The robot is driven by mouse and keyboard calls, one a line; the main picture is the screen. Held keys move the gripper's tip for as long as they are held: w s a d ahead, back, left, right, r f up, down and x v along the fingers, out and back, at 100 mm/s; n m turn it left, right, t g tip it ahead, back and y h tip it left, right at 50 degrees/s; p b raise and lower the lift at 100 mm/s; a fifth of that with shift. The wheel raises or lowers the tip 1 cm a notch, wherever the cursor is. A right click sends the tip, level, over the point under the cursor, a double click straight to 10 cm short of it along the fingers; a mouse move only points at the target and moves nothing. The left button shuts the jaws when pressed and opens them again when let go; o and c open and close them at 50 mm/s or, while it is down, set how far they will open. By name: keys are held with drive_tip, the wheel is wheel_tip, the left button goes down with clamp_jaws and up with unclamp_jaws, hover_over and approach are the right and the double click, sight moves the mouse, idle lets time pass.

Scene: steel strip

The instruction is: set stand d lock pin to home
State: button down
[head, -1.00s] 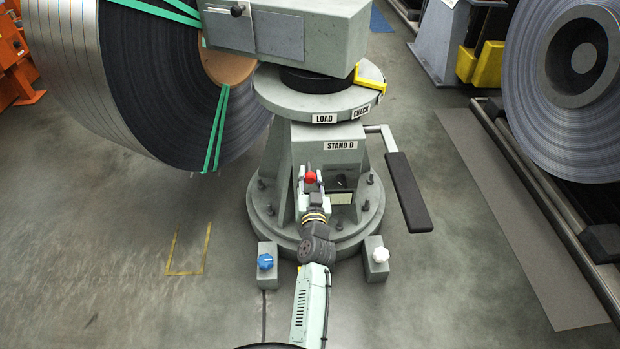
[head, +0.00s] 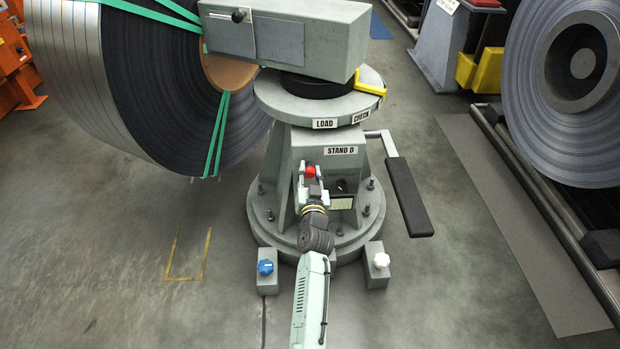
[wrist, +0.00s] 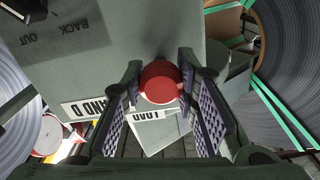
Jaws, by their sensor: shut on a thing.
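Stand D is a grey pedestal (head: 292,160) with a round turntable top and a "STAND D" label. The lock pin's red knob (head: 310,171) is at the front of the pedestal, below and left of that label. My gripper (head: 311,178) reaches it from below and in front. In the wrist view the red knob (wrist: 160,82) sits between the fingertips of my gripper (wrist: 160,85), which are closed on its sides. The pin's shaft is hidden behind the knob.
A blue knob (head: 265,267) and a white knob (head: 381,261) stand on small floor blocks either side of my arm. A black-padded lever (head: 407,197) projects right. A large strapped steel coil (head: 150,80) hangs at left. Open floor lies at front left.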

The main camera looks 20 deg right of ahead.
drive_tip(key=c, duration=1.2)
unclamp_jaws()
drive_tip(key=shift+w+r, duration=0.2)
drive_tip(key=shift+w, duration=0.05)
drive_tip(key=shift+c, duration=0.2)
drive_tip(key=shift+a, duration=0.1)
drive_tip(key=shift+w+a, duration=0.1)
drive_tip(key=shift+w, duration=0.05)
drive_tip(key=shift+s+a, duration=0.2)
drive_tip(key=shift+s, duration=0.1)
drive_tip(key=v, duration=0.7)
drive_tip(key=d+v, duration=0.1)
drive_tip(key=v, duration=0.3)
drive_tip(key=shift+s+f, duration=0.2)
drive_tip(key=shift+s, duration=0.3)
